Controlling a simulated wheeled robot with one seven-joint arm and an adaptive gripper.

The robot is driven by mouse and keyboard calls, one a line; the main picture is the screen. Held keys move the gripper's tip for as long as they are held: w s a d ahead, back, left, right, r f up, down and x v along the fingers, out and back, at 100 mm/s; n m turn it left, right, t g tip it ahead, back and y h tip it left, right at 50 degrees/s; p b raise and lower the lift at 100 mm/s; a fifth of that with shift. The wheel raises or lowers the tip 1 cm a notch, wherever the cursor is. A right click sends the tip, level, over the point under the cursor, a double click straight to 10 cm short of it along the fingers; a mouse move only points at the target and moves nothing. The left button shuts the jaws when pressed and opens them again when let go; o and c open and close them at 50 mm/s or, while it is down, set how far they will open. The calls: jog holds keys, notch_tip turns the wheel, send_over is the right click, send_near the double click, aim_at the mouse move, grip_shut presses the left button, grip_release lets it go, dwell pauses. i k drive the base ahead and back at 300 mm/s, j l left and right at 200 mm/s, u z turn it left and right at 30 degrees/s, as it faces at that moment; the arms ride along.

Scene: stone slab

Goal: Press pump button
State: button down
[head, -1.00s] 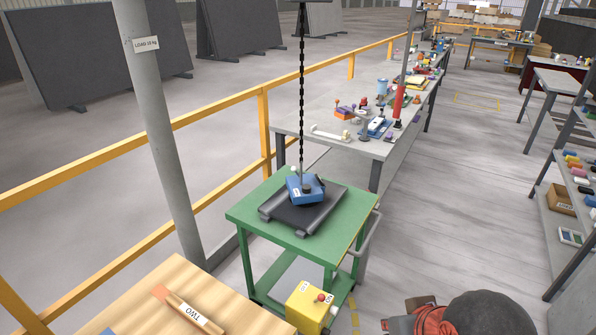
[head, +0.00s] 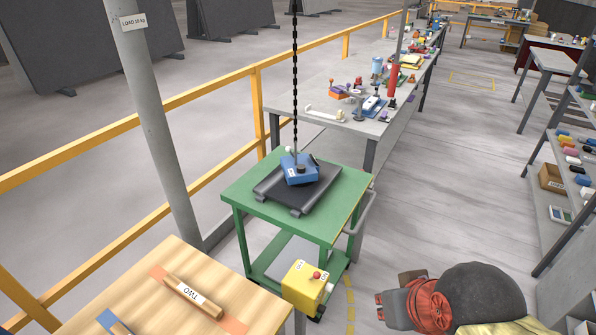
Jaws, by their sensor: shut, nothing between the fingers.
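A wooden table (head: 150,290) holds a block marked TWO (head: 193,297). Behind the box, a green cart (head: 240,200) carries a dark tray and a blue block (head: 299,170) under a hanging chain (head: 295,80). A yellow railing (head: 200,95) runs behind. Open floor lies right of the cart.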

aim_at(300, 168)
jog(key=i+l, duration=0.1)
jog(key=i, duration=0.95)
jog(key=l+z, duration=0.05)
jog(key=l, duration=0.05)
